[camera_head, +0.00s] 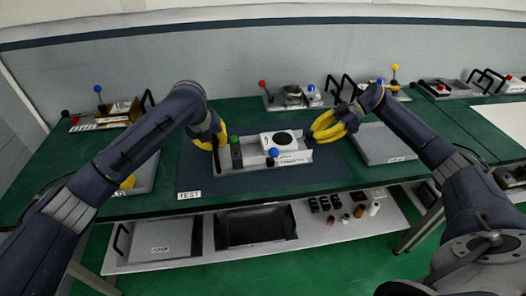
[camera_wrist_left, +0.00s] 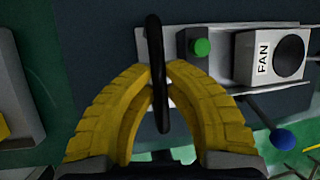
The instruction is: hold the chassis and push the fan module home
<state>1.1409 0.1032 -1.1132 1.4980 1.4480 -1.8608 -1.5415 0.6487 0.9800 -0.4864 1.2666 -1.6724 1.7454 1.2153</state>
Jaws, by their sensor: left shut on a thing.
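The grey chassis (camera_head: 300,157) lies on the dark mat in the middle of the bench, with a label on its front. The white fan module (camera_head: 283,140), with a round black fan, sits in the chassis; it also shows in the left wrist view (camera_wrist_left: 262,72), marked FAN. I cannot tell how deep it is seated. My left gripper (camera_head: 216,146) is shut on the black handle (camera_wrist_left: 157,50) at the chassis's left end. My right gripper (camera_head: 316,134) is by the chassis's right end, apart from the fan module; its finger opening is unclear.
A blue-knobbed lever (camera_head: 273,153) stands at the chassis front, and a green button (camera_wrist_left: 201,47) is near its left end. Grey trays (camera_head: 385,145) flank the mat (camera_head: 240,185). A lower shelf (camera_head: 300,238) holds several small parts.

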